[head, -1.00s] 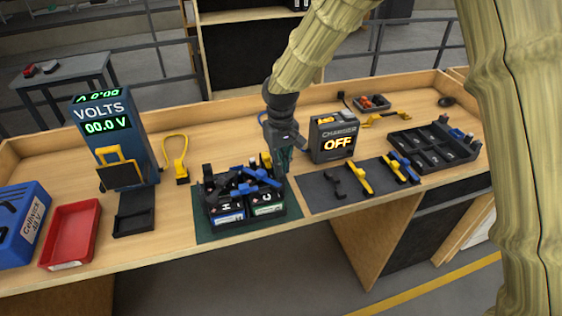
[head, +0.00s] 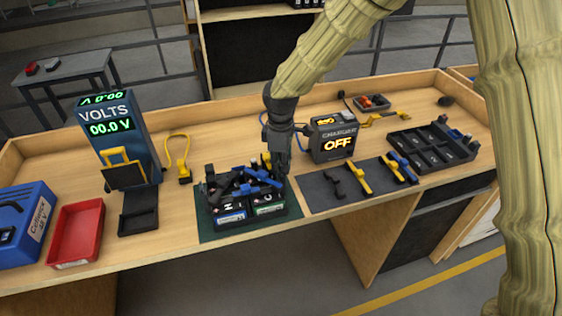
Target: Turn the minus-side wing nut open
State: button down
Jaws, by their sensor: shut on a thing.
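Two dark battery blocks stand side by side on a green mat (head: 292,228) at the bench's front middle. The left block (head: 231,217) has a blue-and-white label and the right block (head: 268,209) a green-and-white one. Black and blue pieces lie across their tops, among them a blue bar (head: 262,177). My gripper (head: 280,165) points down at the back right of the right block, beside a small yellow part (head: 266,160). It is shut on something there. The wing nuts are too small to tell apart, and the gripped part is hidden by the fingers.
The charger box (head: 333,138) reading OFF stands close to the right of my gripper. A dark mat (head: 318,191) with black, yellow and blue tools lies right. A black tray (head: 432,148) is farther right. The volt meter (head: 118,135) and a red tray (head: 76,232) stand left.

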jog(key=n+p, duration=0.1)
jog(key=n, duration=0.4)
jog(key=shift+n, duration=0.4)
dwell(0.4)
jog(key=c, duration=1.6)
grip_release()
jog(key=shift+s, duration=0.1)
jog(key=shift+r, duration=0.1)
notch_tip(320, 180, up, 12)
jog(key=shift+f, duration=0.1)
